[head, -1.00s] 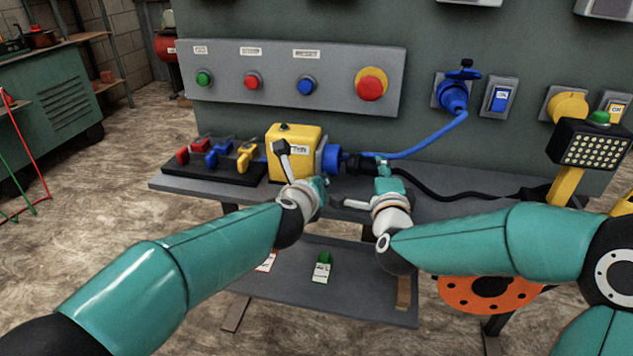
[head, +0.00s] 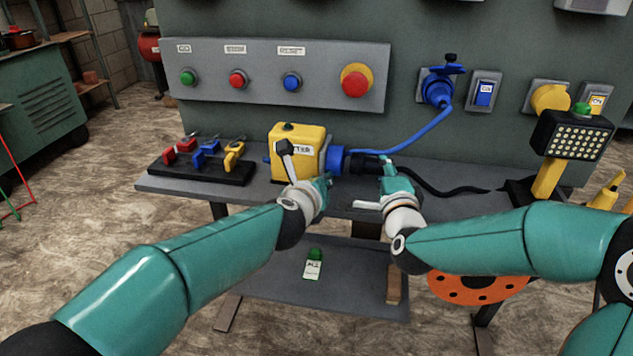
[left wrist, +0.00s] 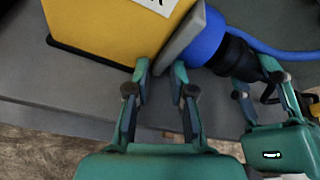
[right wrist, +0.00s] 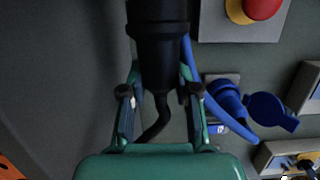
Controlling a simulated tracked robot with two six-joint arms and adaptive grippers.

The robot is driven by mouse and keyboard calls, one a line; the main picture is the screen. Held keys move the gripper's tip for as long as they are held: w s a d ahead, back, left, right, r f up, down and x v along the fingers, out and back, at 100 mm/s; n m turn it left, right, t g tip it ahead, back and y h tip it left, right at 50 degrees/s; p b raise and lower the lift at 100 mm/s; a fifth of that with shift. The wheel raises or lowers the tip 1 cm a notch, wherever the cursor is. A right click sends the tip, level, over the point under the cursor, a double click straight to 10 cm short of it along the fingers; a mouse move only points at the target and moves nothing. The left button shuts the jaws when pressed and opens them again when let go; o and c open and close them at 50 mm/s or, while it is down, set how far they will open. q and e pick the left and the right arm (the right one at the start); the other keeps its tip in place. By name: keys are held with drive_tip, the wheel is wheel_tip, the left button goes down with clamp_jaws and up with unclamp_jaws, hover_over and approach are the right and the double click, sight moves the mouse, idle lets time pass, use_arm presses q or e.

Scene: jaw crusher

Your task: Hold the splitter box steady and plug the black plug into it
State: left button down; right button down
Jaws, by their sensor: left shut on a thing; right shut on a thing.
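The yellow splitter box (head: 297,148) stands at the front of the grey bench, its blue socket (head: 335,159) facing right. My left gripper (head: 325,182) is shut on the box's lower edge by the socket; the left wrist view shows its fingers at the grey socket flange (left wrist: 182,40). My right gripper (head: 386,170) is shut on the black plug (head: 366,164), which also fills the top of the right wrist view (right wrist: 158,45). The plug is in line with the socket and meets its mouth. How deep it sits, I cannot tell.
A rack of red, blue and yellow clamps (head: 204,158) stands left of the box. A blue cable (head: 408,138) runs to a wall socket (head: 437,90). A black cable (head: 440,190) trails right towards a yellow lamp (head: 572,135). A button panel (head: 270,75) is behind.

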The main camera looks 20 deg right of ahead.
use_arm(q)
drive_tip(key=shift+w+a+f, duration=0.1)
drive_tip(key=shift+f, duration=0.1)
use_arm(e)
drive_tip(key=shift+s+d, duration=0.15)
drive_tip(key=shift+d, duration=0.05)
use_arm(q)
drive_tip(key=c, duration=1)
unclamp_jaws()
drive_tip(key=shift+w, duration=0.1)
drive_tip(key=shift+o, duration=0.4)
drive_tip(key=shift+r, duration=0.15)
drive_tip(key=shift+r, duration=0.1)
